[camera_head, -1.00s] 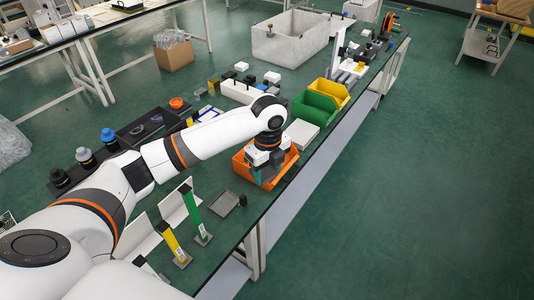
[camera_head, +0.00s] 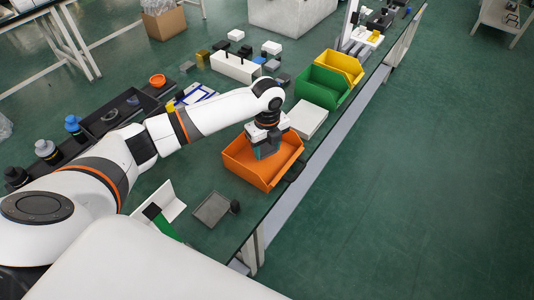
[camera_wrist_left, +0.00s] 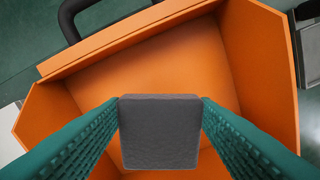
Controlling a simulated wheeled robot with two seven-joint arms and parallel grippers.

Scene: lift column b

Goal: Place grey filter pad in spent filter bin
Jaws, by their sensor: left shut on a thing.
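The grey filter pad (camera_wrist_left: 160,132) is a dark grey block held between the two teal fingers of my left gripper (camera_wrist_left: 160,120) in the left wrist view. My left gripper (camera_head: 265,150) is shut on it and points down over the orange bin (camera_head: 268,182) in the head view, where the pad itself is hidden. In the left wrist view the orange bin (camera_wrist_left: 175,65) lies open around and below the pad, and no contents show in its visible part. I cannot tell whether the pad touches the bin floor. My right gripper is not in view.
A green bin (camera_head: 322,88) and a yellow bin (camera_head: 341,66) stand farther back along the bench. A white box (camera_head: 308,118) sits beside the orange bin. A grey tray (camera_head: 211,209) lies nearer me. The bench edge runs close along the right.

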